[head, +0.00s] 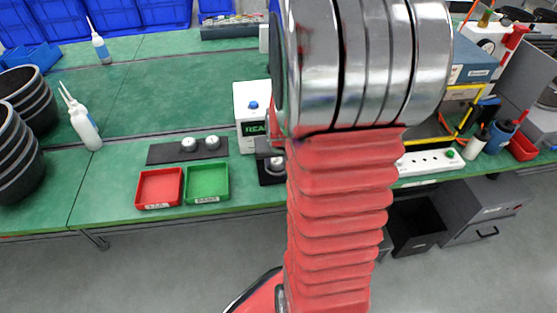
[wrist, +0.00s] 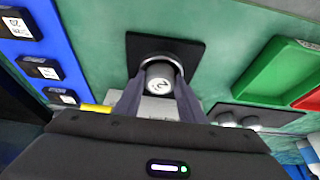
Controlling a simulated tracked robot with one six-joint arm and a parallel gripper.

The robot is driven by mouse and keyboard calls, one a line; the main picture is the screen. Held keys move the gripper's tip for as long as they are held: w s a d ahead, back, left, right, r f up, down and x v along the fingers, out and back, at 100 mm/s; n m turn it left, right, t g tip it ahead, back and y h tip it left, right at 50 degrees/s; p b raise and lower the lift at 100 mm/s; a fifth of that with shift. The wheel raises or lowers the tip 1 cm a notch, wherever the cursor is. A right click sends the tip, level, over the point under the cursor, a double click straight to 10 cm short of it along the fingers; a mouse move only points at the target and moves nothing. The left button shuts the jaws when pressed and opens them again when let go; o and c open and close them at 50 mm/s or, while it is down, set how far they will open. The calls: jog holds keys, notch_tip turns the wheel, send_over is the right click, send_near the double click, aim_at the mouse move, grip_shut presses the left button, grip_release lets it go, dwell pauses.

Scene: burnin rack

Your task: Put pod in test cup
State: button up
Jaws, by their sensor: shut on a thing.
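In the wrist view my gripper (wrist: 160,88) is shut on a pod (wrist: 160,75), a grey cylinder with a pale marked end, held between the two dark fingers. The pod lines up with the test cup (wrist: 158,57), a round grey rim on a black square base. It overlaps the rim, and I cannot tell how deep it sits. In the head view the test cup (head: 277,165) stands in front of the white reader box (head: 250,108), partly behind my arm. My gripper is hidden there.
A black strip (head: 160,154) holds two more pods (head: 188,144) (head: 213,142). A red tray (head: 159,188) and a green tray (head: 207,183) lie near the bench's front edge. A white power strip (head: 430,162) is right of my arm.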

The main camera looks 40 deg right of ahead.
jog(key=o, duration=1.1)
jog(key=shift+s+a+f, duration=0.1)
jog(key=shift+s+f, duration=0.15)
jog(key=shift+f, duration=0.2)
jog(key=shift+w+r, duration=0.1)
jog(key=shift+r, duration=0.7)
jog(key=shift+v, duration=5.85)
jog(key=shift+w, duration=0.2)
jog(key=s+a+r+n+y, duration=0.1)
jog(key=s+a+r+n, duration=0.1)
jog(key=a, duration=0.6)
jog(key=s+a+r+n+t, duration=0.1)
jog(key=a+r, duration=0.3)
jog(key=a, duration=0.4)
jog(key=s+a+r+n+y, duration=0.1)
jog(key=s+a+r+n, duration=0.1)
jog(key=a, duration=0.6)
jog(key=shift+s+r+n+t+y, duration=0.3)
jog(key=shift+s+r+n+t, duration=0.15)
jog(key=shift+n, duration=0.45)
